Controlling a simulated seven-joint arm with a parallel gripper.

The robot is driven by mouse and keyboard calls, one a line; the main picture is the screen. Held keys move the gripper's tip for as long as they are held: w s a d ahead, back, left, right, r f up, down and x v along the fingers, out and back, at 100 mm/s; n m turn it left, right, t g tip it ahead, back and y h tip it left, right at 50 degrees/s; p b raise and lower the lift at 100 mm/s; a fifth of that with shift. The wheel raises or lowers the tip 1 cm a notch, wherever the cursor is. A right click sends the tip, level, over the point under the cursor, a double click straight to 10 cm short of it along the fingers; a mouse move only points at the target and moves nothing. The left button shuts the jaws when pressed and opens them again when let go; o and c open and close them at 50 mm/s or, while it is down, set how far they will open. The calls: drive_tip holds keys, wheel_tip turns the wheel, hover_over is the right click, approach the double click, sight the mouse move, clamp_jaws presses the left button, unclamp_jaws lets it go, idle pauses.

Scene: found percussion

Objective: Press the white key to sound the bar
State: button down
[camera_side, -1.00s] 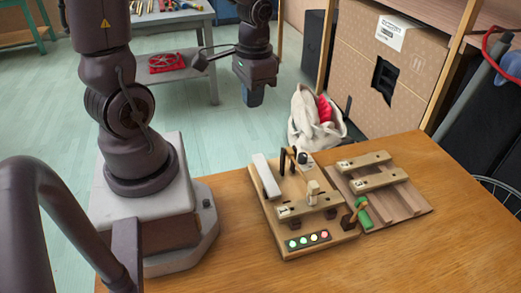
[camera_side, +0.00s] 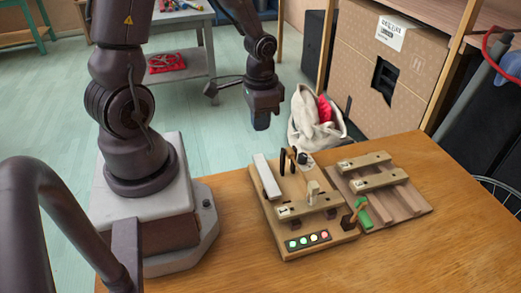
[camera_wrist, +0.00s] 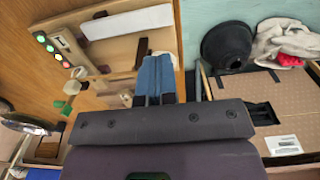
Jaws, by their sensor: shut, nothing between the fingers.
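The white key (camera_side: 266,176) is a long pale bar at the left side of a wooden board (camera_side: 293,251) on the table. It also shows at the top of the wrist view (camera_wrist: 128,22). A wooden bar with a small label (camera_side: 296,210) lies across the board's front part, with a cream block (camera_side: 313,188) standing by it. My gripper (camera_side: 262,123) is in the air above and behind the key, apart from it. Its blue fingers (camera_wrist: 155,78) are shut and empty in the wrist view. The key's surface is unobstructed in both views.
Black uprights (camera_side: 283,161) stand beside the key. Several small lights (camera_side: 308,240) line the board's front. A second board (camera_side: 410,190) with two wooden bars lies at right, near a green-handled piece (camera_side: 363,217). A cloth bag (camera_side: 309,118) stands behind. The table front is clear.

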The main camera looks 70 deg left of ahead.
sight(260, 158)
wheel_tip(260, 158, down, 9)
drive_tip(key=shift+f, duration=0.1)
idle(0.3)
drive_tip(key=shift+a+f+h, duration=0.2)
drive_tip(key=shift+f+h, duration=0.4)
drive_tip(key=shift+f, duration=0.05)
drive_tip(key=shift+r, duration=0.85)
wheel_tip(260, 158, up, 14)
idle(0.7)
